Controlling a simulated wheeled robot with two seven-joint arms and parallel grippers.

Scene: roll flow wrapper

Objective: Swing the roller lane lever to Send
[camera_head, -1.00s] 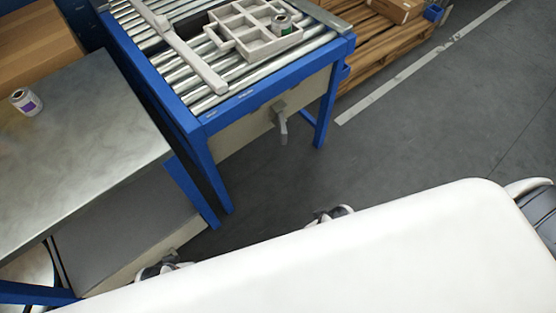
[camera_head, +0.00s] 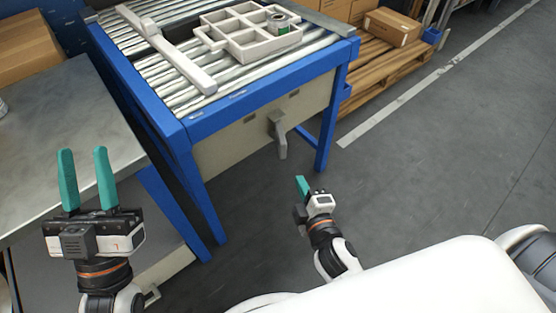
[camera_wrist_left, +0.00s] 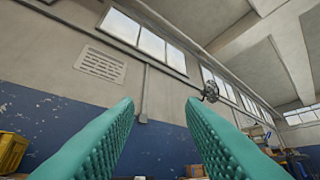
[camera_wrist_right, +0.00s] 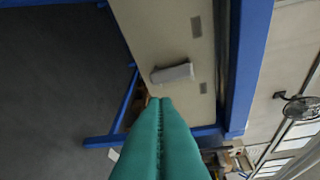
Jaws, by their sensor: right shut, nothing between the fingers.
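The lane lever (camera_head: 279,138) is a grey handle on the beige front panel of the blue-framed roller lane (camera_head: 275,92). It hangs down, leaning slightly to the right at its lower end. In the right wrist view the lever (camera_wrist_right: 172,72) shows ahead of the fingertips, apart from them. No Send marking is readable. My right gripper (camera_head: 302,185) is shut and empty, below and a little right of the lever, not touching it. My left gripper (camera_head: 84,165) is open and empty, pointing up in front of the metal table; its open fingers also show in the left wrist view (camera_wrist_left: 158,115).
A pale divided tray (camera_head: 247,45) with a small can (camera_head: 278,22) in it sits on the rollers, beside a pale bar (camera_head: 165,48). A metal table (camera_head: 62,120) stands at left. Grey floor (camera_head: 420,160) to the right is clear.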

